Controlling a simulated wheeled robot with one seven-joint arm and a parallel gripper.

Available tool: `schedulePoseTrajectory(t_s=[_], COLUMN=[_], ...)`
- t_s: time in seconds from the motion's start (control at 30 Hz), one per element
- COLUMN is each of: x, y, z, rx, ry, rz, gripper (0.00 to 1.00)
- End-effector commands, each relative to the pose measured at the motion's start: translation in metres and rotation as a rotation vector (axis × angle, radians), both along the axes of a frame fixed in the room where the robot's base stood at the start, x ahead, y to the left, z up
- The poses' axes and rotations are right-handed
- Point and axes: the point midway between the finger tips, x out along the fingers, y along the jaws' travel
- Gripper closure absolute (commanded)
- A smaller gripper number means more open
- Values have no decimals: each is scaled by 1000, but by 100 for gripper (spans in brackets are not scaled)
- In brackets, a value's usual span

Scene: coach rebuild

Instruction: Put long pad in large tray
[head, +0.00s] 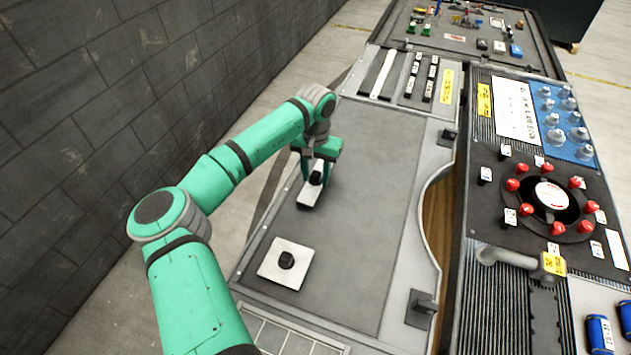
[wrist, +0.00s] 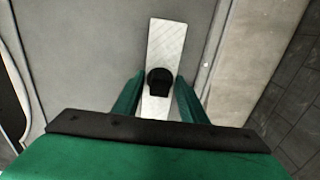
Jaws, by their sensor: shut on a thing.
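The long pad (head: 309,195) is a narrow whitish plate with a black knob. It is on or just above the dark grey surface of the large tray (head: 362,190); I cannot tell whether it touches. My gripper (head: 317,178) is shut on the pad's black knob from above. In the wrist view the long pad (wrist: 166,45) runs up from between the green fingers (wrist: 158,88), with its knob between the fingertips. Part of the pad is hidden by the gripper.
A square white pad (head: 283,264) with a black knob lies on the same surface, nearer. Slotted racks (head: 405,78) stand beyond. A red-knobbed fan unit (head: 550,195) and blue cylinders (head: 600,332) are at the right. A dark brick wall (head: 120,90) is at the left.

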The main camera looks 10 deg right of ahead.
Motion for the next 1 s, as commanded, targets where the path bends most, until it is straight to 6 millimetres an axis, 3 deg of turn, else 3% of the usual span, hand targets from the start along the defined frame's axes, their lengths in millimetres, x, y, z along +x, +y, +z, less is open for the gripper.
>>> schedulePoseTrajectory(t_s=[0.23, 0.63, 0.67, 0.73, 1.0], x=[1, 1, 1, 1, 1], y=[0, 3, 3, 3, 4], z=[-29, -34, -34, -34, -33], rx=[2, -1, 0, 0, 0], ry=[-1, 1, 0, 0, 0], rz=[1, 5, 5, 5, 5], gripper=[84, 84, 59, 43, 43])
